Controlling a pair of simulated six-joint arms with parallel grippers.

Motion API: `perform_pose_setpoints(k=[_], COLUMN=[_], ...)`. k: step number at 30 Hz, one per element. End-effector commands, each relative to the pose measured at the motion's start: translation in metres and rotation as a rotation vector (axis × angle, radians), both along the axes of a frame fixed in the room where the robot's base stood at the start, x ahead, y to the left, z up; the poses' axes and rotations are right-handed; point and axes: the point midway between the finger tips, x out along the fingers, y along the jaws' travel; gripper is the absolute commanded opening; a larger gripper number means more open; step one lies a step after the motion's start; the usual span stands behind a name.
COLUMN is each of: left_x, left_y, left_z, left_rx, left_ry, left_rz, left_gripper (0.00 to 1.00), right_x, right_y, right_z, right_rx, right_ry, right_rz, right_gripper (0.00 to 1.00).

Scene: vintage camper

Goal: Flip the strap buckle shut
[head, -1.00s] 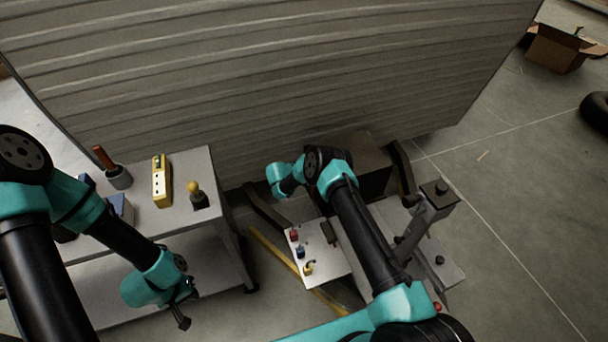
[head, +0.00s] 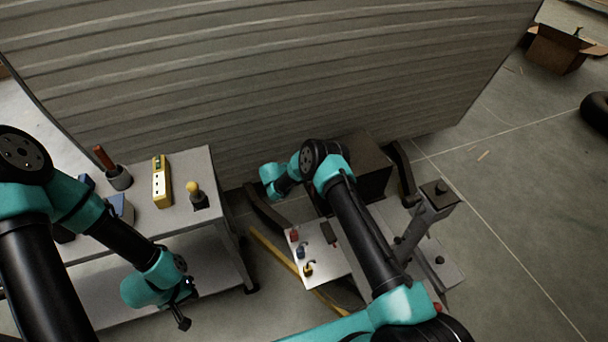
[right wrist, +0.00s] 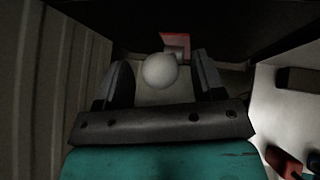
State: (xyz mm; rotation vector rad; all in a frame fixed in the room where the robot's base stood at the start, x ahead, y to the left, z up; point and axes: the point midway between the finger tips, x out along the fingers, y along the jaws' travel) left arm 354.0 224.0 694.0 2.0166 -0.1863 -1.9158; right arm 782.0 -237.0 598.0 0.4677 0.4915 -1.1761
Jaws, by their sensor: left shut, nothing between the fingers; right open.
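In the right wrist view a pale round knob (right wrist: 160,70) sits between the two dark fingers of my right gripper (right wrist: 164,82), which is open. A red piece (right wrist: 175,42) on a pale part lies just behind the knob. I cannot tell for sure whether these belong to the strap buckle, or whether the fingers touch the knob. In the head view my right wrist hides its fingers and what is in front of them, beside the camper wall (head: 270,80). My left gripper (head: 183,320) is shut and empty, low in front of the grey cart.
A white panel (head: 325,262) with coloured switches lies below my right arm. A dark box (head: 370,170) stands beside it.

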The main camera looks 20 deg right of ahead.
Motion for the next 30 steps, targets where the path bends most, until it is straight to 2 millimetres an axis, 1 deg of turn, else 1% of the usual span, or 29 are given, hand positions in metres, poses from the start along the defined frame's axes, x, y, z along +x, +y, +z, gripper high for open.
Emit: perform_pose_setpoints(k=[1,18,24,30], left_x=[0.000,0.000,0.000,0.000], left_y=[0.000,0.000,0.000,0.000], left_z=[0.000,0.000,0.000,0.000], left_rx=[0.000,0.000,0.000,0.000], left_ry=[0.000,0.000,0.000,0.000], left_rz=[0.000,0.000,0.000,0.000], left_gripper=[0.00,0.00,0.00,0.00], right_x=[-0.002,-0.036,-0.042,-0.044], right_y=[0.008,0.089,0.104,0.106], right_z=[0.007,0.070,0.082,0.084], right_rx=[0.000,0.000,-0.001,0.000], right_ry=[-0.001,0.000,0.000,0.000], right_rz=[0.003,0.002,0.000,-0.001], right_gripper=[0.62,0.62,0.62,0.62])
